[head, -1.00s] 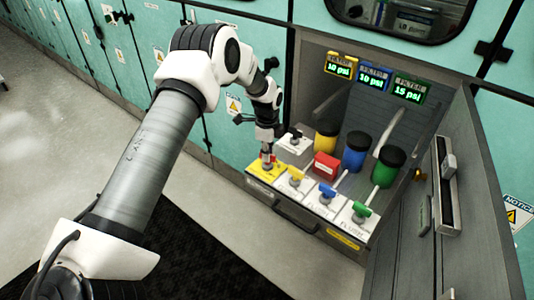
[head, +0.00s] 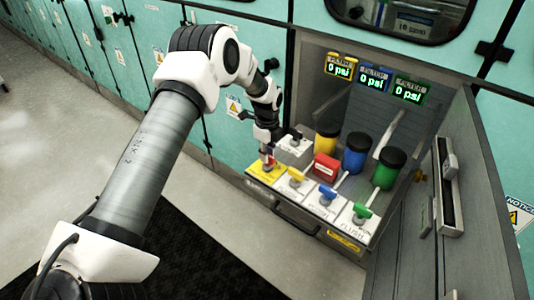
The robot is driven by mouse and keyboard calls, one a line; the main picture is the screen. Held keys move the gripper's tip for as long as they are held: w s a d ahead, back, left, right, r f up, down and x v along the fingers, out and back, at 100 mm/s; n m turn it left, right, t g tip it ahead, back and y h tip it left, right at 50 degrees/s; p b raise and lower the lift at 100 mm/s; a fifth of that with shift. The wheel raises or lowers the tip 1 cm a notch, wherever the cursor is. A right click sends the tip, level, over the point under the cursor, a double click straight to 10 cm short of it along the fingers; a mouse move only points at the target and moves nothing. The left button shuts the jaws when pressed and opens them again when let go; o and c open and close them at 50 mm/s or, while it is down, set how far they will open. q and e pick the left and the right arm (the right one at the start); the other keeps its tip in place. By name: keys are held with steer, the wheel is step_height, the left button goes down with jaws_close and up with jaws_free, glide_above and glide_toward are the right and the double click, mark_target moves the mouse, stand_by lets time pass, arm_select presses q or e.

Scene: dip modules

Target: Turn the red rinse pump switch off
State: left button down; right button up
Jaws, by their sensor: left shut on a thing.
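The red rinse pump switch (head: 270,161) sits on a yellow plate (head: 261,173) at the left end of the panel. Only a little red shows, because my left gripper (head: 268,156) covers most of it. The gripper points down and is shut on the switch. The switch's exact angle is hard to tell. The yellow, blue and green displays (head: 340,67) above all read 0 psi. My right gripper is not in view.
Yellow (head: 296,174), blue (head: 327,191) and green (head: 362,209) valve handles stand to the right on the panel. Behind them are a red box (head: 326,167) and yellow, blue and green filter canisters (head: 356,152). An open grey door (head: 455,230) bounds the right side.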

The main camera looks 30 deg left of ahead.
arm_select(q)
steer(key=c, duration=1.1)
jaws_free()
steer(key=shift+s+d+f, duration=0.1)
steer(key=shift+f, duration=0.1)
steer(key=shift+r, duration=0.1)
step_height(320, 180, up, 12)
steer(key=shift+f, duration=0.1)
